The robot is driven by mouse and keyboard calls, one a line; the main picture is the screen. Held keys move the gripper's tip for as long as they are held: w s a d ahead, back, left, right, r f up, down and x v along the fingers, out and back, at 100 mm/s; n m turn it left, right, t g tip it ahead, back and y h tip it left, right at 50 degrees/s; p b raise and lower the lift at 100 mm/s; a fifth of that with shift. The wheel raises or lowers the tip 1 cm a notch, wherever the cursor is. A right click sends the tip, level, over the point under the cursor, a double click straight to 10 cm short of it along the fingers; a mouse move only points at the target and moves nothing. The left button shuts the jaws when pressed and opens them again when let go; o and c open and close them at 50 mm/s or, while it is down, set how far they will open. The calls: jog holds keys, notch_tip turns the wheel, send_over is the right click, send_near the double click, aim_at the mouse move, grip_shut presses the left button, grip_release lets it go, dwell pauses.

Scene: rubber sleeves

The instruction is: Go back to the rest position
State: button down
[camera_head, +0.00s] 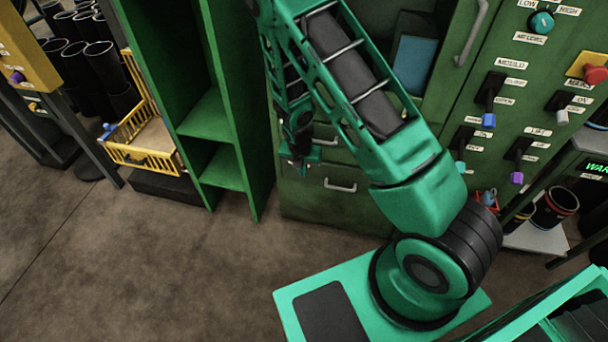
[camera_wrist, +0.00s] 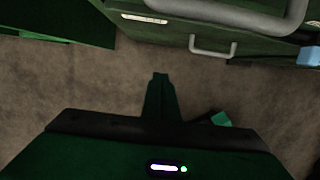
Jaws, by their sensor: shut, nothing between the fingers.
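My gripper (camera_wrist: 160,78) shows in the wrist view as a dark green form reaching over the brown floor, its fingers together with nothing between them. In the head view my green arm rises from its base and folds back down, and my gripper (camera_head: 298,158) hangs in front of the green cabinet (camera_head: 350,205). It is small and partly hidden there by my arm. In the wrist view the cabinet drawers with grey handles (camera_wrist: 213,47) are at the top.
A green open shelf (camera_head: 222,165) stands left of the cabinet, and a yellow wire basket (camera_head: 140,157) beside it. A panel of levers and switches (camera_head: 515,95) is at the right. A rack with dark sleeves (camera_head: 553,207) is at the far right. The floor (camera_head: 150,270) at front left is clear.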

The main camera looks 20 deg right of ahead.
jog(key=s+d+r+m, duration=0.4)
jog(key=r+m, duration=0.2)
jog(key=r, duration=0.3)
jog(key=s+d+r+m+g, duration=0.1)
jog(key=s+d+r+m, duration=0.3)
jog(key=r+m, duration=0.3)
jog(key=s+d+r+m, duration=0.4)
jog(key=s+r+m, duration=0.1)
jog(key=r, duration=0.5)
jog(key=s+r+m, duration=0.4)
jog(key=s+m, duration=0.1)
jog(key=s, duration=0.2)
jog(key=s+d+r+m+y, duration=0.1)
jog(key=s+r+m, duration=0.2)
jog(key=s+m, duration=0.3)
jog(key=s+d+r+m+g, duration=0.1)
jog(key=s+r+m, duration=0.3)
jog(key=s+m, duration=0.2)
jog(key=shift+s+r+y, duration=0.3)
jog(key=shift+s+y, duration=0.1)
jog(key=shift+s, duration=0.75)
jog(key=shift+w+f, duration=0.25)
jog(key=shift+w, duration=0.35)
